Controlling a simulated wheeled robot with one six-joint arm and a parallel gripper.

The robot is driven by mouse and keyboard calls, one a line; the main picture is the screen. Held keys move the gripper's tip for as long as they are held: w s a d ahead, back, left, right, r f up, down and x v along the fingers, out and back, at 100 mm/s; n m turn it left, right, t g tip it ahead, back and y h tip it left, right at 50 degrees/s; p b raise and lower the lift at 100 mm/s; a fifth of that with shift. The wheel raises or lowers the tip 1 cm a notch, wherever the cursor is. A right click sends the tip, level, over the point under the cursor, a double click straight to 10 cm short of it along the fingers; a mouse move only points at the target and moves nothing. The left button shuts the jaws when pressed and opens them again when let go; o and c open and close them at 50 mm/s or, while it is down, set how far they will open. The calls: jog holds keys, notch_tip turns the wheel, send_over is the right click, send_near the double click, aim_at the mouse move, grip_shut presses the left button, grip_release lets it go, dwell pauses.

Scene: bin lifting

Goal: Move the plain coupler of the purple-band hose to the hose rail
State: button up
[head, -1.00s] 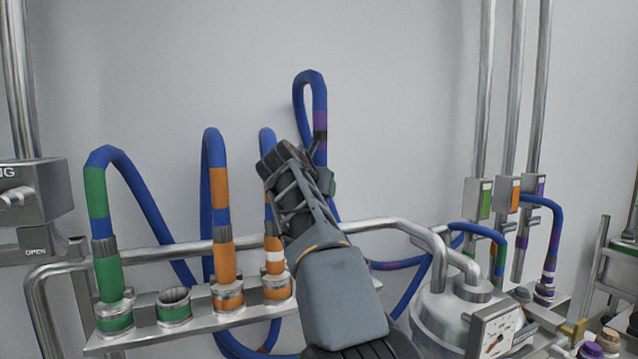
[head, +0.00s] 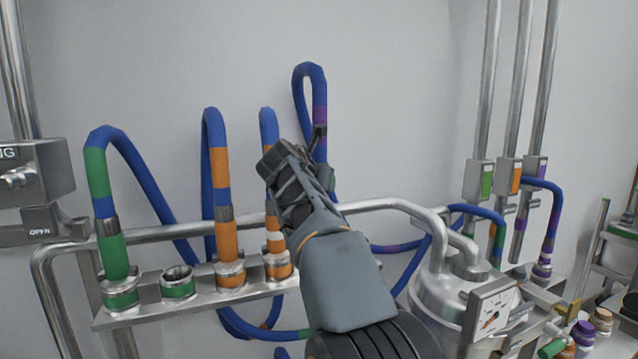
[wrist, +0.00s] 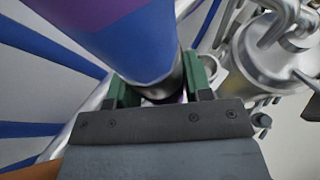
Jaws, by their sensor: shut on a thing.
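The purple-band hose is blue, with a purple band (head: 320,115) just above my gripper (head: 322,178) in the head view. It loops upward against the wall. My gripper is shut on its coupler, which hangs roughly upright; my gripper's body hides most of it in the head view. In the wrist view the dark coupler (wrist: 172,88) sits between the green fingers (wrist: 160,92), below the blue and purple hose (wrist: 120,35). The hose rail (head: 200,307) is at lower left, its top carrying several sockets. One green-banded socket (head: 178,283) is empty. My gripper is above and right of it.
A green-banded hose (head: 110,255) and two orange-banded hoses (head: 229,240) stand in the other rail sockets. A metal tube (head: 375,205) runs behind my gripper to a tank with a gauge (head: 490,308). A grey box (head: 40,180) is far left. Open wall lies above.

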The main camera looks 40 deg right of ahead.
jog(key=shift+f, duration=0.15)
jog(key=shift+f+b, duration=0.9)
jog(key=shift+f, duration=0.55)
jog(key=shift+f+b, duration=0.75)
jog(key=shift+f, duration=0.25)
jog(key=shift+f+b, duration=0.4)
jog(key=shift+f, duration=0.8)
dwell(0.8)
jog(key=o, duration=1.2)
jog(key=shift+f, duration=0.1)
jog(key=shift+c, duration=0.2)
jog(key=shift+a, duration=0.1)
jog(key=b+v, duration=0.2)
jog(key=v, duration=1.2)
jog(key=shift+f, duration=0.1)
